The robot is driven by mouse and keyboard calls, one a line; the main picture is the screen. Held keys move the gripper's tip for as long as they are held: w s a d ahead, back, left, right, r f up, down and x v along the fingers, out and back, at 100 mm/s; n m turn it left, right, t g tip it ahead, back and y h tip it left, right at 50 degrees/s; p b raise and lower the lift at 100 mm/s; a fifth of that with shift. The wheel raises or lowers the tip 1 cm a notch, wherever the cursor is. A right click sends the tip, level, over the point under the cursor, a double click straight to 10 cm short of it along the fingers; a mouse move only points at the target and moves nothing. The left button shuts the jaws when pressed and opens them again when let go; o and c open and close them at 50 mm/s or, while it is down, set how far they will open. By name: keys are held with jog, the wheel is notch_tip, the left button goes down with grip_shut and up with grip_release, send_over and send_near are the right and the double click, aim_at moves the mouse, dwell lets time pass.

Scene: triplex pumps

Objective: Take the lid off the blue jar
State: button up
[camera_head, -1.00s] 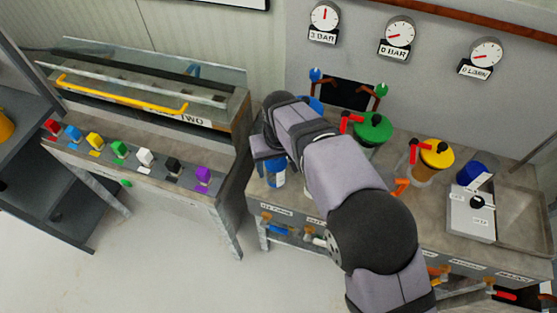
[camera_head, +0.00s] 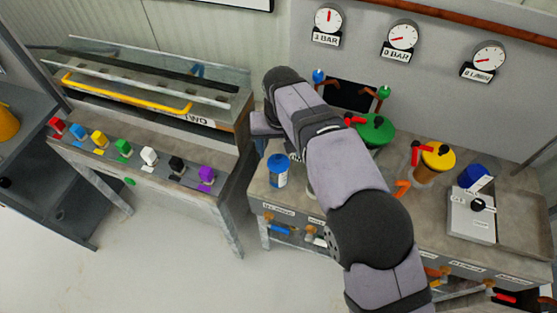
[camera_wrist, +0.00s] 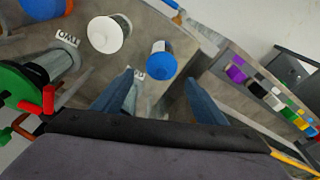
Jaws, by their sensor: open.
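The blue jar (camera_head: 278,170) stands upright at the left end of the bench, with a blue top and a white-and-blue label. It also shows in the wrist view (camera_wrist: 160,62), ahead of the fingers and roughly centred between them. Its blue lid (camera_head: 278,160) appears to be on it. My gripper (camera_wrist: 160,80) is open with nothing between its fingers. In the head view it is partly hidden behind my arm, up and left of the jar, and looks apart from it.
A white-topped container (camera_wrist: 108,34) stands close to the jar. A green-lidded pot (camera_head: 375,130) with a red handle and a yellow-lidded pot (camera_head: 436,158) stand to the right. A panel of coloured switches (camera_head: 148,158) lies left across a floor gap.

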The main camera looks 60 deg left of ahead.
aim_at(279, 158)
jog(key=shift+a+f+p, duration=0.2)
jog(key=shift+f+p, duration=0.5)
jog(key=shift+f, duration=0.6)
jog(key=shift+a+f+p, duration=0.2)
jog(key=shift+f+p, duration=0.45)
jog(key=shift+f, duration=0.6)
jog(key=shift+d, duration=0.1)
grip_shut()
